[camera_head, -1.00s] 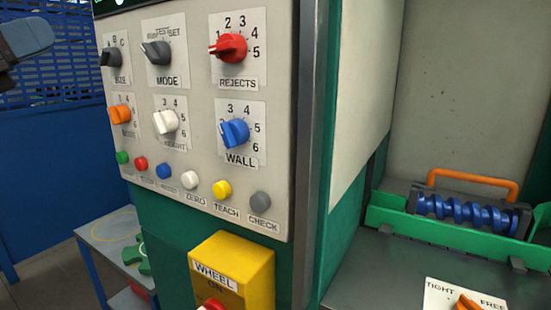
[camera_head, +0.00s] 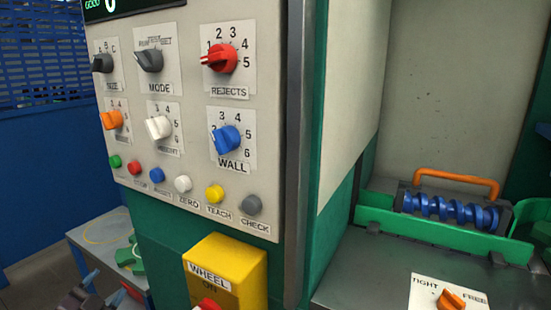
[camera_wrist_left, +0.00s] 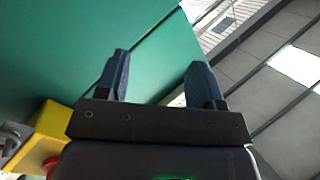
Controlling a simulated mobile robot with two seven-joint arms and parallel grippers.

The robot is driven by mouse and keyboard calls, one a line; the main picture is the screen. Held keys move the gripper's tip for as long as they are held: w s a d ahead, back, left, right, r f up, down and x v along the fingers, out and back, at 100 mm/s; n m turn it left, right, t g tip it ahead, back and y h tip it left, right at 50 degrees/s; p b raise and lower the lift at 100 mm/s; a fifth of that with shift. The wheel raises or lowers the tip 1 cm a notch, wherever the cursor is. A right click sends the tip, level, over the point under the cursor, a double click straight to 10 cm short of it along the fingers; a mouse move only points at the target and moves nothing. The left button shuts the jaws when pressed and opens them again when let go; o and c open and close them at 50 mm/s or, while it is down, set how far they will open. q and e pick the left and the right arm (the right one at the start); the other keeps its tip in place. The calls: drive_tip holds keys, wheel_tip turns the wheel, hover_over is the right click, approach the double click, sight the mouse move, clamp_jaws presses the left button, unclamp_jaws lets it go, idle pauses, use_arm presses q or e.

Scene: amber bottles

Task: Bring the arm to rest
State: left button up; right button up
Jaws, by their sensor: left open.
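My left gripper (camera_head: 104,287) is low at the left edge of the head view, in front of the small side table and left of the yellow wheel box. Its two fingers also show in the left wrist view (camera_wrist_left: 160,64). They are spread apart with nothing between them, and they touch nothing that I can see. Green machine panelling lies beyond them in that view. Most of the left arm is outside the head view. My right gripper is in neither view.
The control panel (camera_head: 194,178) with knobs and several coloured buttons fills the middle. The yellow wheel box (camera_head: 235,262) juts out below it. A small table (camera_head: 92,237) with green parts stands at left.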

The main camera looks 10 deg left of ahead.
use_arm(q)
drive_tip(key=s+d+f+n+g, duration=0.2)
drive_tip(key=s+d+f, duration=0.2)
drive_tip(key=s+f, duration=0.3)
drive_tip(key=s+d+f+n+g, duration=0.2)
drive_tip(key=s+d+f, duration=0.3)
drive_tip(key=s+f, duration=0.2)
drive_tip(key=s+d+f+n+g+h+p, duration=0.1)
drive_tip(key=s+d+f+n+g, duration=0.1)
drive_tip(key=s+f, duration=0.5)
drive_tip(key=shift+s+d+f+n+g, duration=0.15)
drive_tip(key=shift+d+f+n+g, duration=0.3)
drive_tip(key=shift+d, duration=0.8)
